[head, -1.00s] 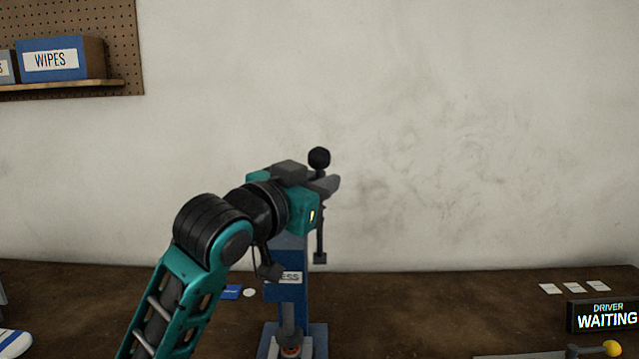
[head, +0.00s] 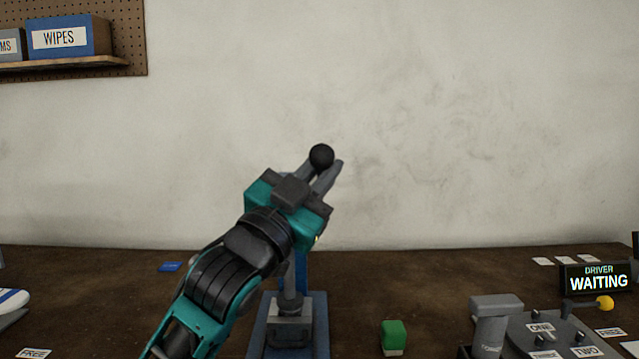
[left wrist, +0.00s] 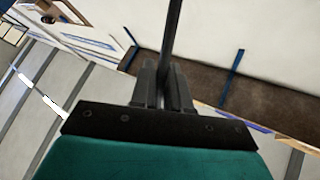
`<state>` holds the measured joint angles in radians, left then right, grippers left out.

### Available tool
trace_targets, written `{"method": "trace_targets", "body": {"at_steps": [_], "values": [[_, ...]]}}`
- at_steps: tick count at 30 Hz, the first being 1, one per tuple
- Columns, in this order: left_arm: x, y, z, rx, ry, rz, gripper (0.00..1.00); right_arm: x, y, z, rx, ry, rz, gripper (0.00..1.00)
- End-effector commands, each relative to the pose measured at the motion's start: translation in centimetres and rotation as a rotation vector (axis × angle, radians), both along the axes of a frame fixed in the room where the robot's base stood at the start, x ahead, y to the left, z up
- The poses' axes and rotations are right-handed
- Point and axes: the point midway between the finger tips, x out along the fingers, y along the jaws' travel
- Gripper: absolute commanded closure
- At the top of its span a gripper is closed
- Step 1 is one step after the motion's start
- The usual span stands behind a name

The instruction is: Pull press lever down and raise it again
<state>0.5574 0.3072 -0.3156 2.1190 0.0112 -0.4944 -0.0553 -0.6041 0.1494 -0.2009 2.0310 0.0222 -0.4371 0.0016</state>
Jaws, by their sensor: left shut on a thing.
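The blue press (head: 300,270) stands on the workbench near the picture's middle, with its upper part hidden behind my left gripper. The lever's round black knob (head: 320,156) shows at the tips of the grey fingers. My left gripper (head: 324,174) is raised in front of the press, fingers pointing up and away. It is shut on the lever; the left wrist view shows a dark lever rod (left wrist: 174,40) between the two fingers (left wrist: 163,88). My right gripper is not in view.
A green block (head: 394,337) stands right of the press. A grey tool (head: 492,318) and a dark fixture (head: 556,335) stand at the front right. A sign (head: 597,280) reading WAITING is behind them. A shelf with a WIPES box (head: 68,36) hangs at upper left.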

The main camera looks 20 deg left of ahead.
Motion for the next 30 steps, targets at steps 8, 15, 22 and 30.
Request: {"method": "trace_targets", "body": {"at_steps": [8, 15, 22, 30], "values": [[-1.9, -0.5, -4.4, 0.066, -0.232, 0.001, 1.0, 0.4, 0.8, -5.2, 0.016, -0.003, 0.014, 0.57], [-2.7, -0.7, -6.4, 0.106, -0.373, 0.0, 1.0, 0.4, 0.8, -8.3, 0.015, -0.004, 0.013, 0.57], [-2.9, -0.9, -7.3, 0.129, -0.447, -0.001, 1.0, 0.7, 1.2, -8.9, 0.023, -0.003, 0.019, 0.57], [-3.0, -1.0, -7.7, 0.138, -0.467, -0.003, 1.0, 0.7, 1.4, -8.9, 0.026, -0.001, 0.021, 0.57]]}}
